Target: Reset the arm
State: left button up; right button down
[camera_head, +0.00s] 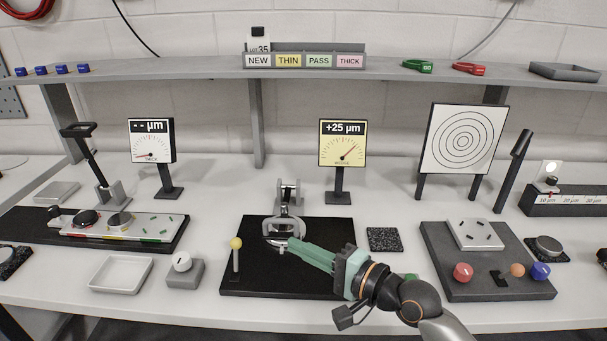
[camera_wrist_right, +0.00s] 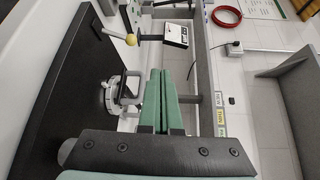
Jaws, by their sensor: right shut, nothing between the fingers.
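My right arm reaches in from the lower right in the head view. Its right gripper (camera_head: 291,243), with long green fingers, is shut and empty over the black mat (camera_head: 245,281). The fingertips are close beside the grey ring-shaped fixture (camera_head: 283,224) at the back of the mat; I cannot tell whether they touch it. In the right wrist view the two green fingers (camera_wrist_right: 160,74) lie together, with the ring fixture (camera_wrist_right: 110,96) to their left. My left gripper is in neither view.
A yellow-knobbed lever (camera_head: 236,244) stands at the mat's left. A gauge reading +25 µm (camera_head: 342,143) stands behind. A white tray (camera_head: 121,274) and dial box (camera_head: 184,270) are left; a grey board with coloured knobs (camera_head: 461,289) is right. A shelf (camera_head: 200,70) runs above.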

jog(key=s+d+f+n+g+h, duration=0.1)
jog(key=s+d+f+n+h, duration=0.3)
jog(key=s+f, duration=0.35)
jog(key=s+d+f+n+g+h, duration=0.2)
jog(key=s+d+f+n+h, duration=0.1)
jog(key=s+d+f, duration=0.4)
jog(key=s+d+f+n+g+h, duration=0.2)
jog(key=s+d+f+h, duration=0.1)
jog(key=s+d, duration=0.35)
jog(key=s+d+f+n+g+h, duration=0.2)
jog(key=s+d+f+h, duration=0.25)
jog(key=s, duration=0.25)
jog(key=w+a+f+t+y, duration=0.1)
jog(key=w+a+f+t, duration=0.1)
jog(key=f, duration=0.3)
jog(key=w+a+f+t+y, duration=0.2)
jog(key=w+f+t, duration=0.1)
jog(key=f, duration=0.2)
jog(key=shift+a+t, duration=0.3)
jog(key=shift+t, duration=0.1)
jog(key=shift+f, duration=0.1)
